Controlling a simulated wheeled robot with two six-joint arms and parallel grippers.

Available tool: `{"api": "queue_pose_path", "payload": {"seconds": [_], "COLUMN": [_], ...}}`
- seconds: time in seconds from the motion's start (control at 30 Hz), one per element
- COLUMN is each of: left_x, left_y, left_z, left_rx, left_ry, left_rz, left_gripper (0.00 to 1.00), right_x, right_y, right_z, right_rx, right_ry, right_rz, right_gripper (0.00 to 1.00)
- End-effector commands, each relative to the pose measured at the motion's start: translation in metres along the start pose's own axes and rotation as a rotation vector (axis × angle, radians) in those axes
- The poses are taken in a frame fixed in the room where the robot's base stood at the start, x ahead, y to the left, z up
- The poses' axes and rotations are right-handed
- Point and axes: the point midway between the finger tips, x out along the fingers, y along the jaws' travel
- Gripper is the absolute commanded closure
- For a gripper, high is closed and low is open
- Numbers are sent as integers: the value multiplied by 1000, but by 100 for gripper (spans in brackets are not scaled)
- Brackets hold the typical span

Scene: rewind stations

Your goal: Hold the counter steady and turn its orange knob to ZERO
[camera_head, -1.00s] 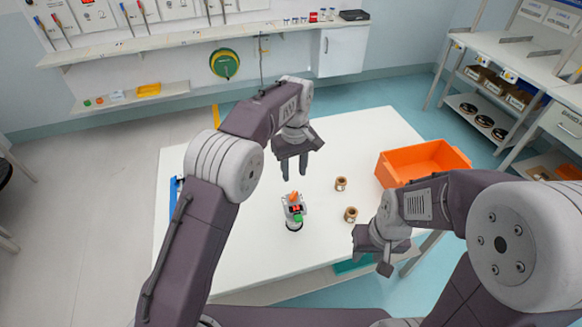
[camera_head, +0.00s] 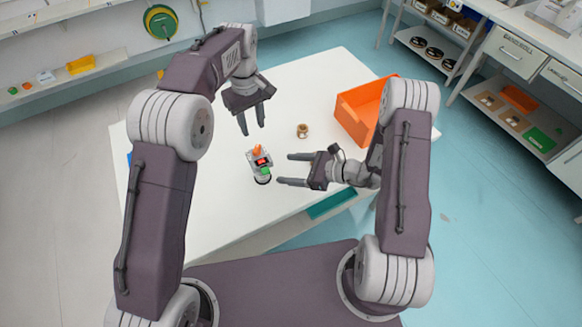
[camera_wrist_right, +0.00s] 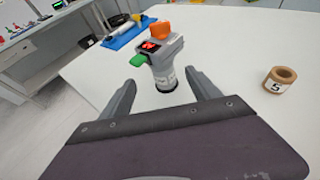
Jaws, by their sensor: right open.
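The counter (camera_head: 263,168) stands upright on the white table, a grey body with a red display and a green part on its side. Its orange knob (camera_head: 257,150) is on top; the knob's setting is too small to read. The counter also shows in the right wrist view (camera_wrist_right: 163,72), with the knob (camera_wrist_right: 161,31) above. My right gripper (camera_head: 284,169) is open and empty, just right of the counter, fingers pointing at it. In the wrist view the counter's lower body appears between the fingertips, slightly beyond them. My left gripper (camera_head: 253,130) is open above and behind the counter, fingers pointing down, apart from it.
A brown spool (camera_head: 302,131) stands behind my right gripper; in the wrist view a spool marked 5 (camera_wrist_right: 279,80) stands right of the counter. An orange bin (camera_head: 352,124) sits at the table's right. A blue tray (camera_wrist_right: 128,33) with tools lies beyond the counter.

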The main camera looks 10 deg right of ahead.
Motion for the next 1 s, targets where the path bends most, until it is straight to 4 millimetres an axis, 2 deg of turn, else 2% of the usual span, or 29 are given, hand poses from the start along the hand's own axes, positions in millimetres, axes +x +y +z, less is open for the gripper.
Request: {"api": "queue_pose_path", "payload": {"seconds": [0.17,0.27,0.5,0.7,0.83,1.0], "left_x": [0,0,0,0,0,0], "left_y": [0,0,0,0,0,0], "left_z": [0,0,0,0,0,0], "left_rx": [0,0,0,0,0,0], "left_ry": [0,0,0,0,0,0], "left_rz": [0,0,0,0,0,0], "left_gripper": [64,64,64,64,64,64], "right_x": [3,17,73,107,118,121], "right_y": [-3,-2,-1,-2,-3,-3], "right_z": [-1,-1,-1,-1,-1,-1], "right_rx": [8,7,4,6,6,7], "right_ry": [-3,-3,-2,0,-1,-1], "right_rz": [-11,-7,-4,-7,-9,-10], "right_gripper": [29,29,29,29,29,29]}}
